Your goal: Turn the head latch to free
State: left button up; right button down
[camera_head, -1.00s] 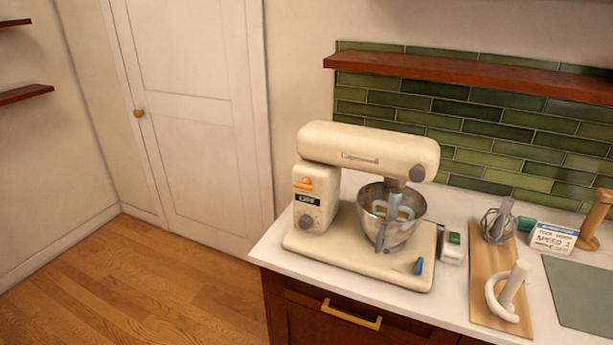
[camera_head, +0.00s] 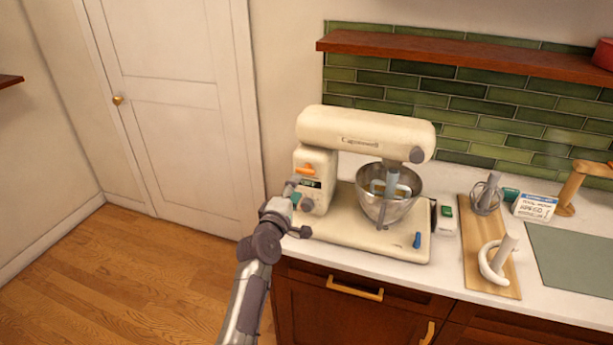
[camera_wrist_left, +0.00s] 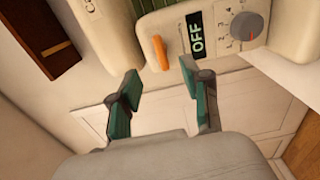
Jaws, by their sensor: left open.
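The cream stand mixer (camera_head: 370,131) stands on the counter with its head level over the steel bowl (camera_head: 398,207). The head latch, an orange lever (camera_head: 307,168), is on the side of the mixer's column. In the left wrist view the orange lever (camera_wrist_left: 160,53) lies just beyond the fingertips, beside a label reading OFF (camera_wrist_left: 196,38). My left gripper (camera_head: 298,207) is in front of the column, below the lever. In the left wrist view my left gripper (camera_wrist_left: 160,80) is open, with nothing between its green-tipped fingers. My right gripper is not in view.
A grey speed knob (camera_wrist_left: 248,27) sits beside the OFF label. A blue lever (camera_head: 417,240) is on the mixer base. A wooden board (camera_head: 489,245) with a whisk (camera_head: 488,194) and a white dough hook (camera_head: 492,262) lies to the right. Open floor lies to the left.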

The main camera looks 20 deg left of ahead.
aim_at(304, 173)
pick_arm(q)
jog(key=w+b, duration=0.1)
jog(key=w, duration=0.1)
jog(key=w+b, duration=0.2)
jog(key=w, duration=0.1)
jog(key=w+b, duration=0.1)
jog(key=w, duration=0.2)
jog(key=shift+f, duration=0.3)
jog(key=shift+w+d+r+b, duration=0.1)
jog(key=shift+w+r+b, duration=0.1)
jog(key=shift+w+b, duration=0.3)
jog(key=c, duration=0.7)
grip_shut()
